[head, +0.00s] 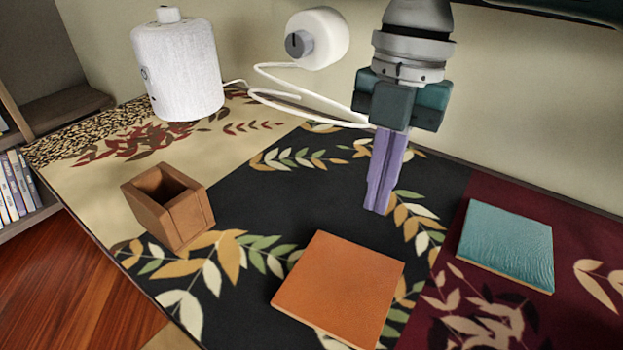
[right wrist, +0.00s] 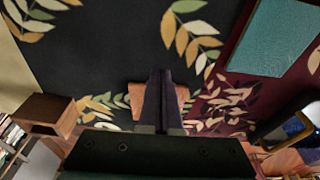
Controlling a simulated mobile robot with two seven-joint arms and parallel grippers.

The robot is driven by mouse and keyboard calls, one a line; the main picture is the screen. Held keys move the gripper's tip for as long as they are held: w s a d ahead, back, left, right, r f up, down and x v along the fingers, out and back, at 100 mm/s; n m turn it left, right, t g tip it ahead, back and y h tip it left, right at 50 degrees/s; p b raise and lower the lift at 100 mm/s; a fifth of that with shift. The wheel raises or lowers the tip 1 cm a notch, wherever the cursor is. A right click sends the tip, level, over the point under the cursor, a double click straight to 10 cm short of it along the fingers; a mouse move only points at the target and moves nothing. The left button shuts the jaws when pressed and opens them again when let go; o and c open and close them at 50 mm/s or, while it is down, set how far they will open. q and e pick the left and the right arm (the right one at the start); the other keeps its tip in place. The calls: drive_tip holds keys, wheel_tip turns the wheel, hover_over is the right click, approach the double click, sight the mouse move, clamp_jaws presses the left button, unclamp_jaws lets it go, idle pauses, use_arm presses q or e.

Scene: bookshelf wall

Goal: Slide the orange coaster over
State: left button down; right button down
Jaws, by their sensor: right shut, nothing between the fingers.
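The orange coaster (head: 340,287) is a square tile lying flat on the dark, leaf-patterned part of the table covering, at the front middle of the head view. In the right wrist view the orange coaster (right wrist: 122,100) is mostly hidden behind the fingers. My right gripper (head: 377,209) points down beyond the coaster, with its purple fingers shut together and empty. It does not touch the coaster in the head view; I cannot tell its exact height above the cloth. In the right wrist view the fingertips (right wrist: 161,72) are together. My left gripper is not in view.
A teal coaster (head: 506,245) lies on the dark red section at right. A brown wooden holder (head: 168,208) stands at left. A white cylinder (head: 178,68) and a white round device (head: 318,38) with cable are at the back. Dark cloth around the orange coaster is clear.

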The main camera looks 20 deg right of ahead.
sight(335, 300)
drive_tip(key=shift+w+d+f, duration=0.3)
drive_tip(key=shift+d+f, duration=0.1)
drive_tip(key=shift+f, duration=0.05)
drive_tip(key=shift+r, duration=0.1)
drive_tip(key=s+a+p, duration=0.1)
drive_tip(key=s+a, duration=0.7)
drive_tip(key=shift+s+a, duration=0.25)
drive_tip(key=shift+a, duration=0.15)
drive_tip(key=shift+f+b, duration=0.45)
drive_tip(key=shift+f, duration=0.15)
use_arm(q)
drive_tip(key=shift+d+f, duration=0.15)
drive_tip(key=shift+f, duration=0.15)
use_arm(e)
drive_tip(key=shift+d+f, duration=0.2)
drive_tip(key=shift+f, duration=0.1)
